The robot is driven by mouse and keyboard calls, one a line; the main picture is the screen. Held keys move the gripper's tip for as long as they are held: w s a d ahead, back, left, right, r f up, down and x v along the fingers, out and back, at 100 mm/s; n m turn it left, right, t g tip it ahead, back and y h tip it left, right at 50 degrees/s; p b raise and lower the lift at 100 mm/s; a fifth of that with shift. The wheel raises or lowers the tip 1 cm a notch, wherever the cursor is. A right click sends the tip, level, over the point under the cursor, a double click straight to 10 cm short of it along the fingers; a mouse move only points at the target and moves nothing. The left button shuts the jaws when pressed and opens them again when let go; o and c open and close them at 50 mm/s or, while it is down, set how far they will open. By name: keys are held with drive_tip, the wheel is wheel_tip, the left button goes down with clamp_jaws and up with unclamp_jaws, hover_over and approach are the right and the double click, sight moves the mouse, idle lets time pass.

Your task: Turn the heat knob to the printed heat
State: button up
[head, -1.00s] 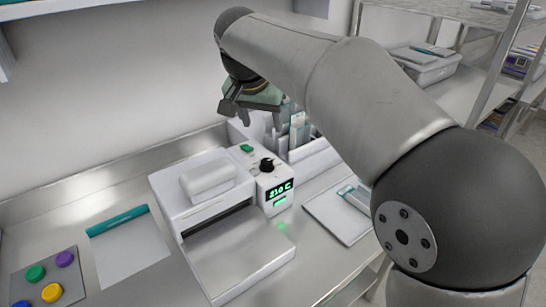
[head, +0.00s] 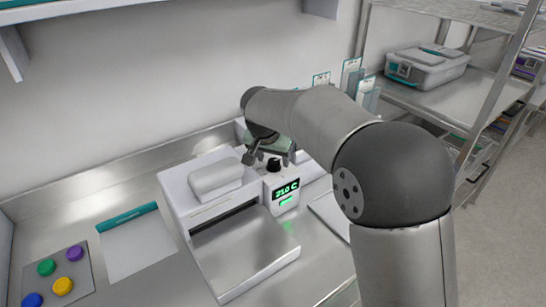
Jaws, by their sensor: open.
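The heat knob (head: 273,165) is a small black knob on top of the white control box of the sealer-like machine (head: 205,185). The lit green display (head: 286,191) on the box's front reads 210 C. My gripper (head: 268,158) is open, pointing down just above or around the knob, one finger to each side in the picture. I cannot tell whether the fingers touch it. The knob's upper part and its markings are hidden or too small to read. No printed heat value is legible.
Several upright cards or pouches (head: 352,75) stand behind my arm. A sheet with a teal edge (head: 135,243) and a grey plate with coloured buttons (head: 58,277) lie on the steel counter at left. A grey case (head: 428,70) sits on the right shelf.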

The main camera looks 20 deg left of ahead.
drive_tip(key=shift+w+f, duration=0.2)
drive_tip(key=shift+f, duration=0.25)
drive_tip(key=c, duration=1)
